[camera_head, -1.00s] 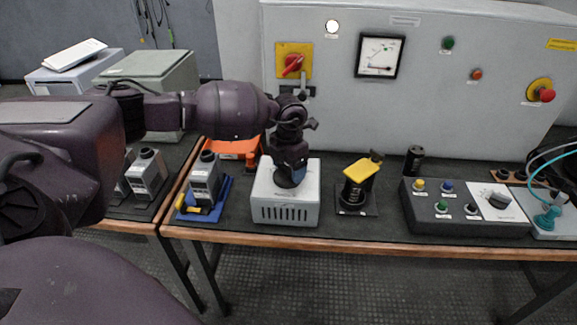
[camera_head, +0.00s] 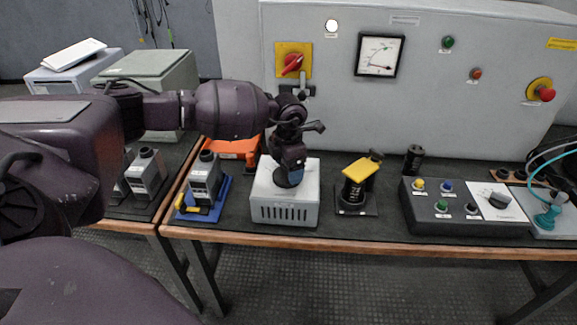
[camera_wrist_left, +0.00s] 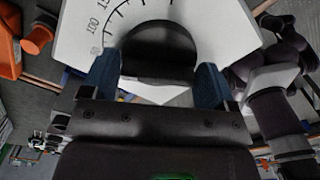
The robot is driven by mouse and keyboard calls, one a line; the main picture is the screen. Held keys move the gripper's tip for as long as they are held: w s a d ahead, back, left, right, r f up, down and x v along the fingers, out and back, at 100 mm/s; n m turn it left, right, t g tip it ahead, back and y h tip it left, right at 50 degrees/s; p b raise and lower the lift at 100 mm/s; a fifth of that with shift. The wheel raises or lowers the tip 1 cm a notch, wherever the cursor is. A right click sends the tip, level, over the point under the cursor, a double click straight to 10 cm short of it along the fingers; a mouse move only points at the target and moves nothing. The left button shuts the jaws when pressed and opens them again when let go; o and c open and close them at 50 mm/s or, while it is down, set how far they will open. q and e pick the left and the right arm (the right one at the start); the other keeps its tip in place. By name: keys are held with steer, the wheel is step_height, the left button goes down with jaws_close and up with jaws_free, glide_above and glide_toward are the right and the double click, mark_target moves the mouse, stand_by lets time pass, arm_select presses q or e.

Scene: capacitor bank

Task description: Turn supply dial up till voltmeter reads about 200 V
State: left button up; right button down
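The supply dial is a black round knob (camera_wrist_left: 158,50) on top of a light grey box (camera_head: 285,212) with slots in its front. Part of its printed scale shows in the left wrist view, with 50 and 100 at the left. My left gripper (camera_head: 287,178) points down at the dial from above. Its two blue fingers lie on either side of the knob and appear closed against it. The voltmeter (camera_head: 379,55) is a white square dial with a black frame on the grey panel. Its needle is too small to read exactly. My right gripper is not in view.
Left of the box is a grey device on a blue tray (camera_head: 220,200). Right of it stand a yellow-topped black device (camera_head: 354,190) and a control box with buttons (camera_head: 460,226). The grey panel (camera_head: 350,110) rises behind. The bench's wooden front edge (camera_head: 370,242) is clear.

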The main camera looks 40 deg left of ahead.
arm_select(q)
steer(key=o, duration=0.3)
step_height(320, 180, up, 11)
steer(key=p, duration=0.1)
stand_by(0.4)
stand_by(1.5)
